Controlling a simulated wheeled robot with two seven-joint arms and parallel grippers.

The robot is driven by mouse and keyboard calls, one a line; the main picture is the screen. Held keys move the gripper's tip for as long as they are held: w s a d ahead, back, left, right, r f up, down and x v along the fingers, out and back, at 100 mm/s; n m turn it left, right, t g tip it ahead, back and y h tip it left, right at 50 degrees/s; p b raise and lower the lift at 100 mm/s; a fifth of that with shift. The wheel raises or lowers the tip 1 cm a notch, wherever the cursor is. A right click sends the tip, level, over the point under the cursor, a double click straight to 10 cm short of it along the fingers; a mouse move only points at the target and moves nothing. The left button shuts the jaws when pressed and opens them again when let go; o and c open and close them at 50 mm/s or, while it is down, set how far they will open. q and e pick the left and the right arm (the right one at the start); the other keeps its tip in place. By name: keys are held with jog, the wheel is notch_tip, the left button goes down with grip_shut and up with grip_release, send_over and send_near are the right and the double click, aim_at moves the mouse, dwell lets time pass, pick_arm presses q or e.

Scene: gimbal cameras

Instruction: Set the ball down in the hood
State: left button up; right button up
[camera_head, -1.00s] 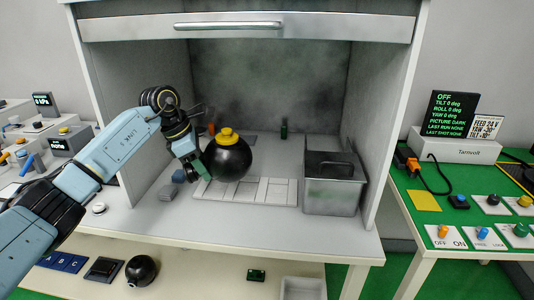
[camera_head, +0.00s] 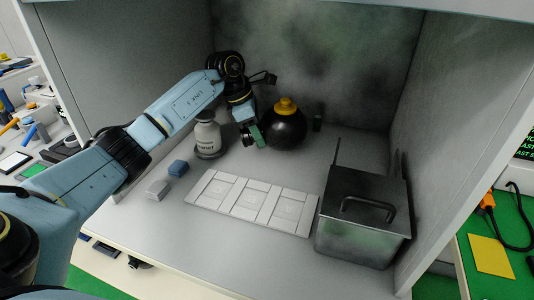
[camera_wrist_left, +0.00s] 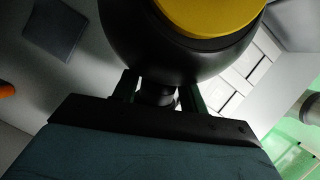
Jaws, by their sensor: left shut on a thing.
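The ball (camera_head: 284,128) is black and round with a yellow cap on top. It is inside the hood (camera_head: 270,160), toward the back. My left gripper (camera_head: 258,136) comes from the left and is shut on the ball's side. In the left wrist view the ball (camera_wrist_left: 170,55) fills the top, yellow cap up. My left gripper (camera_wrist_left: 158,92) has its two fingers on a dark narrow part of it. I cannot tell whether the ball touches the hood floor. My right gripper is not in view.
White tiles (camera_head: 250,203) lie at the hood's front middle. A lidded metal box (camera_head: 365,215) stands at the right.

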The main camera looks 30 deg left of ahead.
pick_arm(q)
notch_tip(320, 180, down, 5)
jog(key=shift+f+b, duration=0.15)
jog(key=shift+b, duration=0.35)
jog(key=shift+f, duration=0.4)
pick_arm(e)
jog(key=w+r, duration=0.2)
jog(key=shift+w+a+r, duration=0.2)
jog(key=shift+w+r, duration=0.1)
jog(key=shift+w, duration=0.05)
pick_arm(q)
jog(key=shift+f, duration=0.1)
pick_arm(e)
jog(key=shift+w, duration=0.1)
pick_arm(q)
jog(key=o, duration=1.3)
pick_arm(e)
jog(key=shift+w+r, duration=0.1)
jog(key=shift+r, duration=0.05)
pick_arm(q)
jog(key=shift+r, duration=0.3)
jog(key=p+v, duration=0.2)
jog(key=v, duration=0.9)
jog(key=shift+s+a+r, duration=0.15)
jog(key=shift+r, duration=0.1)
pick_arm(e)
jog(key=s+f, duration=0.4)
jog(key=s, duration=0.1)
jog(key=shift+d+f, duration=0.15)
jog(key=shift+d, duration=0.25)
